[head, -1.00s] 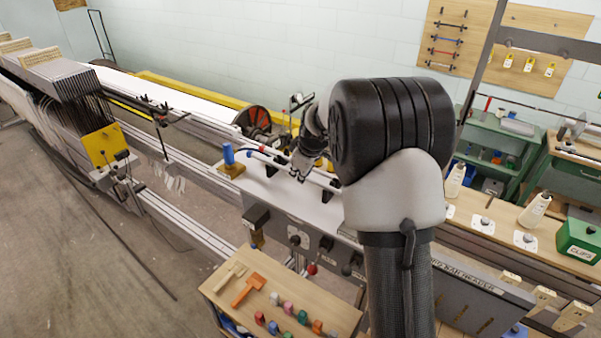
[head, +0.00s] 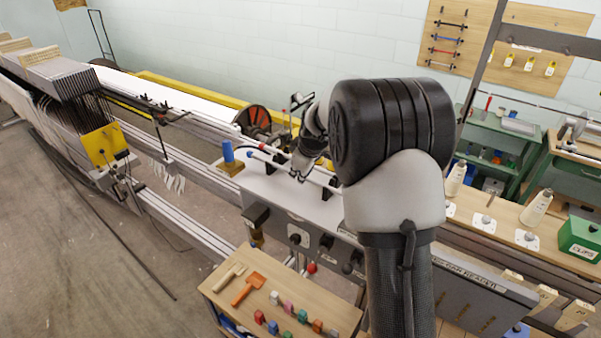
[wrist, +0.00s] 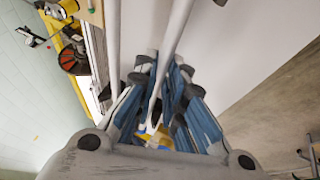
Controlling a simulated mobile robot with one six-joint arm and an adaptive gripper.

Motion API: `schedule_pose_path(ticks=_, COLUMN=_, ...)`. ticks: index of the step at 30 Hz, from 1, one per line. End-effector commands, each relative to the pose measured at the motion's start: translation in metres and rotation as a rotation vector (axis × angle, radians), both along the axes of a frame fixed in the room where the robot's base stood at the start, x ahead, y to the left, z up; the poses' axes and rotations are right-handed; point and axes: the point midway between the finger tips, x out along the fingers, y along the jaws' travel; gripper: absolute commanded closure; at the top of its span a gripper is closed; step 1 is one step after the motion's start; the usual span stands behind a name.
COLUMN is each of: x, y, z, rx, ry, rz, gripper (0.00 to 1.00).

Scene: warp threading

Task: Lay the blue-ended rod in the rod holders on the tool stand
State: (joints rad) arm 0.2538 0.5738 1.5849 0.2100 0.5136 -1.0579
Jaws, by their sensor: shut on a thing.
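My gripper (head: 301,171) is above the tool stand (head: 290,200), partly hidden by my arm in the head view. It is shut on the blue-ended rod (head: 270,161), a thin pale rod whose blue end points left. In the wrist view the rod (wrist: 178,28) runs between the gripper's jaws (wrist: 160,95). Black rod holders (head: 271,187) stand on the stand below the rod. I cannot tell whether the rod touches them. The rod's right part is hidden behind my arm.
A second pale rod with a red end (head: 236,144) lies behind, and a pale rod (wrist: 112,40) shows beside mine in the wrist view. A tool cart (head: 265,300) is in front.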

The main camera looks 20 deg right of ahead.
Motion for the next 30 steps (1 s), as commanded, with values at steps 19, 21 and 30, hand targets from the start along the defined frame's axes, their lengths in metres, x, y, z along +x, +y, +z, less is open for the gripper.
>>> schedule_pose_path(ticks=19, x=0.000, y=0.000, z=0.000, rx=0.000, ry=0.000, rz=0.000, gripper=0.66)
schedule_pose_path(ticks=21, x=0.000, y=0.000, z=0.000, rx=0.000, ry=0.000, rz=0.000, gripper=0.66)
schedule_pose_path(ticks=30, x=-0.009, y=0.000, z=0.020, rx=-0.001, ry=-0.003, rz=-0.001, gripper=0.66)
